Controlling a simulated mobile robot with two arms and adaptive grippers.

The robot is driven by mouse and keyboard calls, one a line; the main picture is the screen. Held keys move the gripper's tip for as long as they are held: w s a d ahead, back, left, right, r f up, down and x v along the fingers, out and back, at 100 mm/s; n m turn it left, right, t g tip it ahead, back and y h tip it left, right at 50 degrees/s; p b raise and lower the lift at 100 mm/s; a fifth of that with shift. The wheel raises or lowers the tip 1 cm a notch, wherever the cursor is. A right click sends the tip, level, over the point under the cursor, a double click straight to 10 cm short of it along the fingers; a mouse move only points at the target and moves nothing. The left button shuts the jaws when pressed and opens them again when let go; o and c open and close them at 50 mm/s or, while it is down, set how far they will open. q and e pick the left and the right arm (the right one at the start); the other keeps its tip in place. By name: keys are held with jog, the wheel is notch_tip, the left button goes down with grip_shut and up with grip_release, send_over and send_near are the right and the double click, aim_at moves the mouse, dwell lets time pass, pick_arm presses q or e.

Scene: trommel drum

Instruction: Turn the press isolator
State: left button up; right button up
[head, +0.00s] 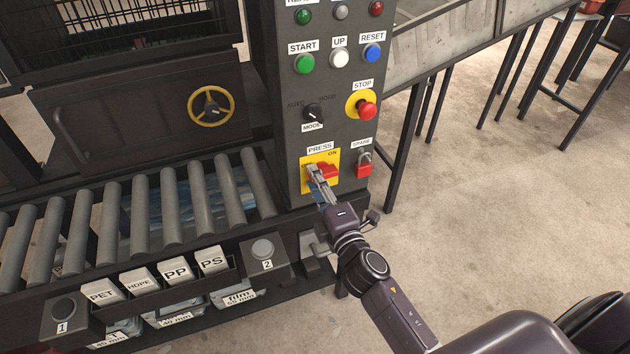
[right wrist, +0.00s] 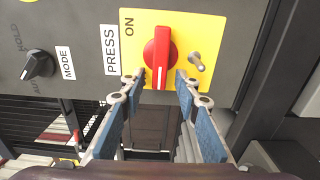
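The press isolator is a red rotary handle (head: 327,170) on a yellow plate (head: 333,157) low on the grey control panel, under the PRESS label. In the right wrist view the handle (right wrist: 161,55) stands lengthwise up the picture, with a pale mark near its lower end. ON is printed at the plate's upper left there. My right gripper (head: 316,172) is at the plate; in its wrist view the gripper (right wrist: 158,82) is open, one finger either side of the handle's lower end, with visible gaps. My left gripper is not in view.
A small metal pin (right wrist: 201,62) sticks out of the plate beside the right finger. A red SPARE switch (head: 363,164) sits right of the isolator. The MODE knob (head: 312,112) and red STOP button (head: 367,108) are above. Rollers (head: 170,212) lie left.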

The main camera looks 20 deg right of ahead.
jog(key=s, duration=1.2)
dwell(0.3)
jog(key=s+a+f+m+g, duration=0.1)
jog(key=s+f+m+g, duration=0.2)
jog(key=f, duration=0.9)
jog(key=s+a+f+m+g, duration=0.15)
jog(key=s+f, duration=0.25)
jog(key=f, duration=0.8)
jog(key=s+f+m+g, duration=0.3)
jog(key=f+m+g, duration=0.1)
jog(key=f, duration=0.8)
jog(key=s+d+f+m+g, duration=0.1)
jog(key=s+f+m+g, duration=0.1)
jog(key=s+f, duration=0.4)
jog(key=s+d+f+m+g, duration=0.2)
jog(key=s+f, duration=0.5)
jog(key=s, duration=0.6)
jog(key=s+d+f+m+g, duration=0.1)
jog(key=s+f+m+g, duration=0.2)
jog(key=s+f, duration=0.3)
jog(key=s+g, duration=0.1)
jog(key=s, duration=0.3)
jog(key=shift+s+d+f, duration=0.15)
jog(key=shift+s+f, duration=0.05)
jog(key=shift+f, duration=0.2)
